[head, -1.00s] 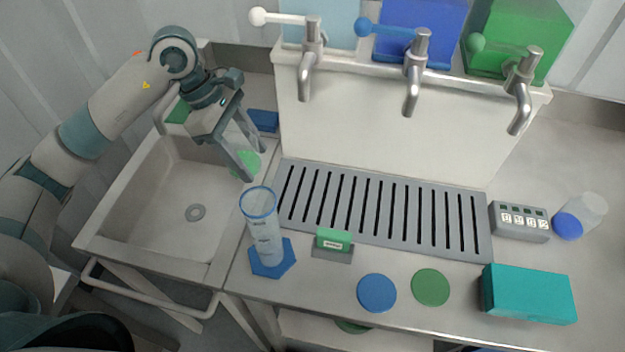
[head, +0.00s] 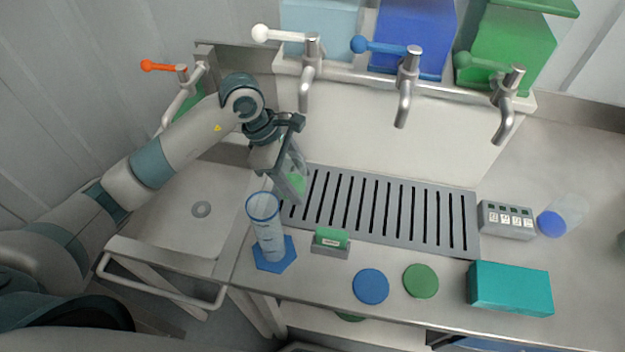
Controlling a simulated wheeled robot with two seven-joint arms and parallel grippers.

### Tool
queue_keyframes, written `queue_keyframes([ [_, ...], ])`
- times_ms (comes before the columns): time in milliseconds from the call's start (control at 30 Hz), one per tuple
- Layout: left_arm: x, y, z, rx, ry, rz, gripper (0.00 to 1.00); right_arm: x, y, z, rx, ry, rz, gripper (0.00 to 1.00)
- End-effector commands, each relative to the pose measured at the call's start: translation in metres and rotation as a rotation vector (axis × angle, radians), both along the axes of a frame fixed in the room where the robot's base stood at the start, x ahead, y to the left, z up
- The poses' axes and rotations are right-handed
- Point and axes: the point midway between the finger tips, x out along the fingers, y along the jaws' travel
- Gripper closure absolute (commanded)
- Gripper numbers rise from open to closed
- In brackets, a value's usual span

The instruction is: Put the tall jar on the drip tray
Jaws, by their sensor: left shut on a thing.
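My left gripper (head: 291,181) is shut on a clear jar with a green part low on it (head: 297,185), partly hidden by the fingers. The gripper holds the jar at the left end of the grey slotted drip tray (head: 390,212). I cannot tell whether the jar touches the tray. A tall clear cylinder with a blue rim (head: 265,228) stands upright on a blue hexagonal mat (head: 274,262), in front of the gripper and apart from it. My right gripper is not in view.
Three taps (head: 405,90) overhang the tray's back. A sink (head: 165,215) lies to the left. A green-topped block (head: 331,240), blue disc (head: 370,286), green disc (head: 421,281) and teal box (head: 511,288) line the front. A blue-capped bottle (head: 562,215) lies at right. Most of the tray is bare.

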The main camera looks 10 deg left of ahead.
Motion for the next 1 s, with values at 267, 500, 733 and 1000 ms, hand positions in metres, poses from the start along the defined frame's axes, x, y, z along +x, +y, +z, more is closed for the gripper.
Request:
queue_keyframes([
  [267,0.0,0.0,0.0,0.0,0.0,0.0,0.7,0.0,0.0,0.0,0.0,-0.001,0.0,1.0],
  [500,-0.001,-0.023,0.003,-0.002,0.001,-0.003,0.7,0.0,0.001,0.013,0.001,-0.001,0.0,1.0],
  [733,-0.001,-0.035,-0.008,0.001,0.004,0.001,0.7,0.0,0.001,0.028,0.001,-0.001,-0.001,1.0],
  [1000,0.0,-0.034,-0.013,0.001,0.0,0.0,0.7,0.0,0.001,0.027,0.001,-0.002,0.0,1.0],
])
